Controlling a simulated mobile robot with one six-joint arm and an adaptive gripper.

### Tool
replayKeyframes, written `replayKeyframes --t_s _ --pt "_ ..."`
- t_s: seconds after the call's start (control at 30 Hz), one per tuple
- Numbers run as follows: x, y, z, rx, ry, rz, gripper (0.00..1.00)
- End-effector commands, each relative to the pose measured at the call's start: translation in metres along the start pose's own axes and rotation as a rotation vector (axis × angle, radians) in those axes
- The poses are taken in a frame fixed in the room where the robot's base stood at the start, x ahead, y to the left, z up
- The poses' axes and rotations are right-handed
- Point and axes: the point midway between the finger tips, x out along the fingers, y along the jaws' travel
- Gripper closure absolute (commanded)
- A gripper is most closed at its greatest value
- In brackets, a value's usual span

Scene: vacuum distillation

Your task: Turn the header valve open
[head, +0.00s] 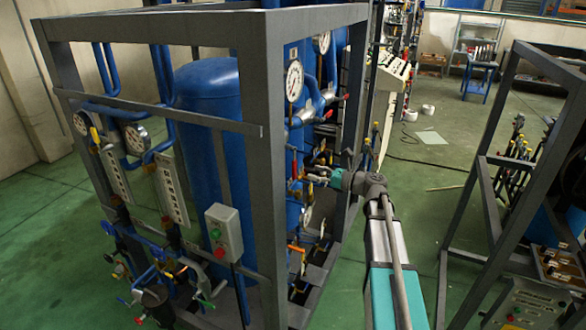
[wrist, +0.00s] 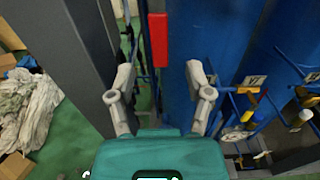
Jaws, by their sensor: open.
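A red lever handle (wrist: 158,40) stands upright in the wrist view, ahead of the gap between my fingertips. It looks like a valve handle; whether it is the header valve I cannot tell. My gripper (wrist: 160,72) is open, with one finger on each side and nothing held. The fingers appear apart from the red handle. In the head view my gripper (head: 314,176) reaches from the right to the side of the rig, close to a small red handle (head: 294,165). The valve body is hidden.
A grey frame post (wrist: 72,60) is close to my left finger, and a blue tank (wrist: 225,45) lies on the right. Pipes and a pressure gauge (head: 294,81) are above my gripper. A second grey frame (head: 471,185) stands right, with green floor between.

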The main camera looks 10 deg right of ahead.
Motion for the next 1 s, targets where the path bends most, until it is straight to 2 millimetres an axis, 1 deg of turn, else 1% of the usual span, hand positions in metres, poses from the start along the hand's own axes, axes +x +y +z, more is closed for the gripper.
replayKeyframes --t_s 0.03,0.3,0.5,0.7,0.97,1.0 --pt "0.009 -0.001 0.000 0.000 0.000 0.002 0.34" --pt "0.049 -0.001 0.000 0.000 0.000 0.002 0.34" --pt "0.069 -0.001 0.000 0.000 0.000 0.001 0.34" --pt "0.076 0.000 0.000 0.000 0.000 0.000 0.34" --pt "0.077 0.000 0.000 0.000 0.000 -0.001 0.34" --pt "0.077 0.000 0.000 0.000 0.000 -0.001 0.36"
